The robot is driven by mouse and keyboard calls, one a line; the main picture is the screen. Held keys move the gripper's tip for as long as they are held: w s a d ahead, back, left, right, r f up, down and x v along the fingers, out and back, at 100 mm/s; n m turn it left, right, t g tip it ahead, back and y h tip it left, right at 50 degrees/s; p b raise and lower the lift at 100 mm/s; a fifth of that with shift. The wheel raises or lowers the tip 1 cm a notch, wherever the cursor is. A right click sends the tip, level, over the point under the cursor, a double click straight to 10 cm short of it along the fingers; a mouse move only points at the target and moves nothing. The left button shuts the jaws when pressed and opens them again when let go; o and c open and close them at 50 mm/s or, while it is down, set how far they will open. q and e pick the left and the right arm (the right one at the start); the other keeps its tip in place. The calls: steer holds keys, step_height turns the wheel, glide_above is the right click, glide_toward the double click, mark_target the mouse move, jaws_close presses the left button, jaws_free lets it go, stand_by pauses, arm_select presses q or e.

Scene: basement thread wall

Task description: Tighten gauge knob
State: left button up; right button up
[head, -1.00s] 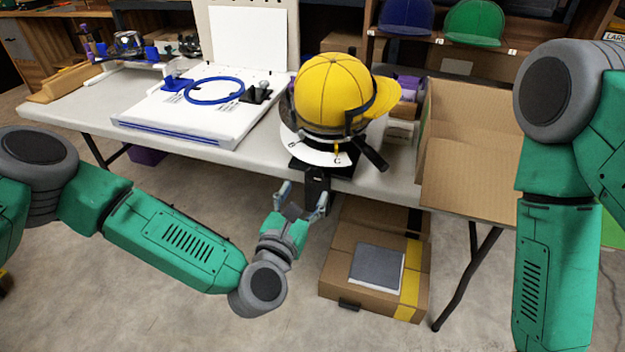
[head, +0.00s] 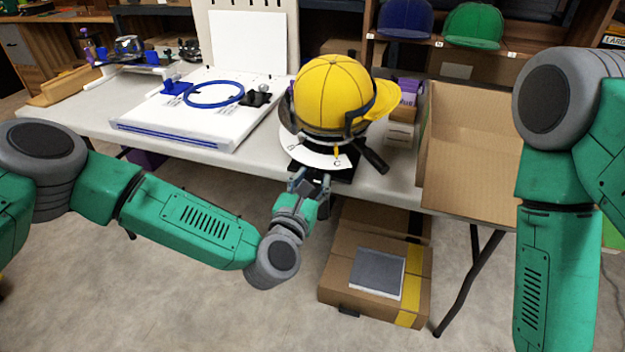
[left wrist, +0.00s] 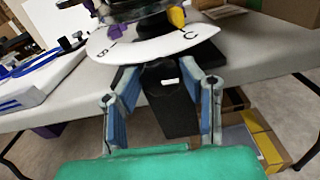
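The gauge has a curved white dial (head: 318,155) with letters on it and a yellow pointer (head: 336,152), below a yellow cap on a stand. The dial also shows in the left wrist view (left wrist: 150,50). A black block (left wrist: 170,105) with a small white mark hangs at the table's front edge below the dial; I cannot tell if it is the knob. A black handle (head: 372,156) sticks out at the stand's right. My left gripper (head: 309,182) is open, its two blue-grey fingers (left wrist: 161,100) on either side of the black block, with gaps visible. My right gripper is out of view.
The yellow cap (head: 335,92) sits on the stand. A white board (head: 190,118) with a blue ring lies left on the table. An open cardboard box (head: 470,140) stands right. A closed carton (head: 340,262) is on the floor below.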

arm_select(q)
steer(key=shift+m, duration=0.3)
steer(key=m, duration=0.3)
steer(key=shift+d+p, duration=0.1)
steer(key=shift+p, duration=0.25)
steer(key=m+p, duration=0.1)
steer(key=m, duration=0.3)
steer(key=shift+s, duration=0.1)
steer(key=m+p, duration=0.1)
steer(key=m, duration=0.4)
steer(key=shift+d+f, duration=0.1)
steer(key=shift+f, duration=0.05)
steer(key=shift+f+m+p, duration=0.15)
steer(key=shift+m+p, duration=0.5)
steer(key=shift+m, duration=1.25)
steer(key=o, duration=1.1)
steer(key=shift+o, duration=0.2)
